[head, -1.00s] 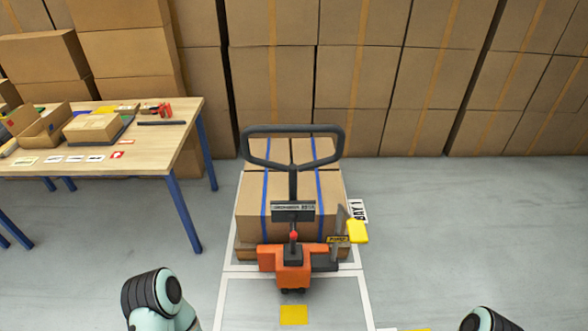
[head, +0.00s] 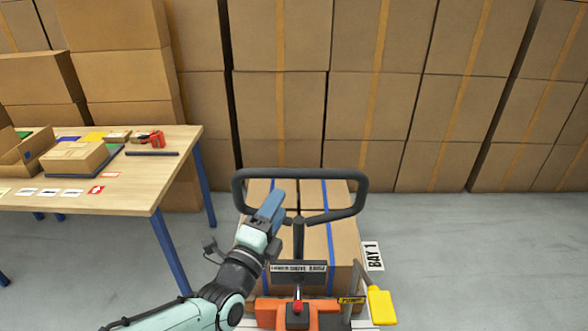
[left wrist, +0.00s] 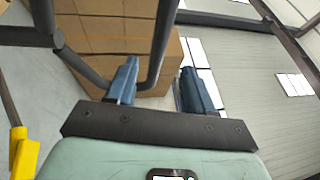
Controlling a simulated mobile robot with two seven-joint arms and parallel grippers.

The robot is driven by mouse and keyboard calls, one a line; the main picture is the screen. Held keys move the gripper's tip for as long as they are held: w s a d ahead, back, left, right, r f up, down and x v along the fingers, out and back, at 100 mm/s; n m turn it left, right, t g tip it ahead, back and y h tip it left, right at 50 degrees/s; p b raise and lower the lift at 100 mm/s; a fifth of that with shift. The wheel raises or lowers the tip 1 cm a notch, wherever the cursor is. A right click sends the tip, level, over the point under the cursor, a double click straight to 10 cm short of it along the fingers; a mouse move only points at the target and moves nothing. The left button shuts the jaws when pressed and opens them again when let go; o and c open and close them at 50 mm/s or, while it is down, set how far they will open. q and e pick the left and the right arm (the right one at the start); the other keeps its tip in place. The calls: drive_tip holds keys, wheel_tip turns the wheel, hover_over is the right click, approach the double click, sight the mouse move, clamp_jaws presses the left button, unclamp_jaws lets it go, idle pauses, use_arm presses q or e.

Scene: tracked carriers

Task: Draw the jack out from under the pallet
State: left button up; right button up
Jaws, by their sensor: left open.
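The jack's orange body (head: 315,316) is at the bottom edge of the head view, with its dark loop handle (head: 300,174) standing upright above it. Strapped boxes (head: 345,245) stand behind the handle. The pallet below them is mostly hidden by the jack and the frame edge. My left gripper (head: 273,204) is open at the lower left of the loop. In the left wrist view the handle bar (left wrist: 165,35) runs between the two finger lines of my left gripper (left wrist: 160,82). I cannot tell whether it touches a finger. My right gripper is out of view.
A wooden table (head: 140,187) with boxes and tools stands at the left. Stacked cartons (head: 370,105) line the back. Grey floor at the right (head: 480,260) is clear.

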sight(295, 178)
use_arm(q)
drive_tip(key=p+x, duration=0.2)
drive_tip(key=x, duration=0.9)
drive_tip(key=shift+w+d+p, duration=0.15)
drive_tip(key=shift+d+p, duration=0.05)
drive_tip(key=shift+p, duration=0.2)
drive_tip(key=shift+w+d, duration=0.2)
drive_tip(key=shift+w, duration=0.45)
drive_tip(key=shift+c, duration=0.4)
clamp_jaws()
